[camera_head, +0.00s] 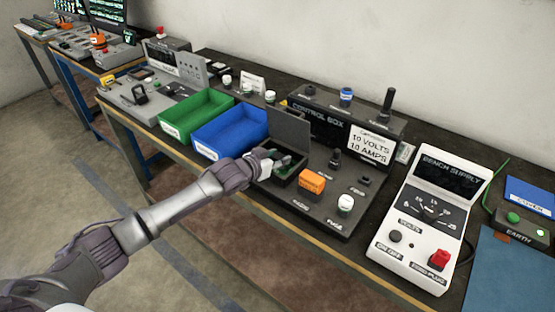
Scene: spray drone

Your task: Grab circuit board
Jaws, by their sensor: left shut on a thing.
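My left gripper (284,160) reaches in from the left, over a small dark box whose lid (290,130) stands open on the control panel. Green, which looks like the circuit board (285,173), shows inside the box beneath the fingers. The gripper is shut on it, though the fingers hide most of the board and the exact grip is hard to see. My right gripper is not in view.
A blue tray (237,151) and a green tray (168,127) stand left of the box. An orange block (312,182) and a white-capped knob (346,203) are close on its right. The control box (325,128) is behind; the white bench supply (418,258) stands farther right.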

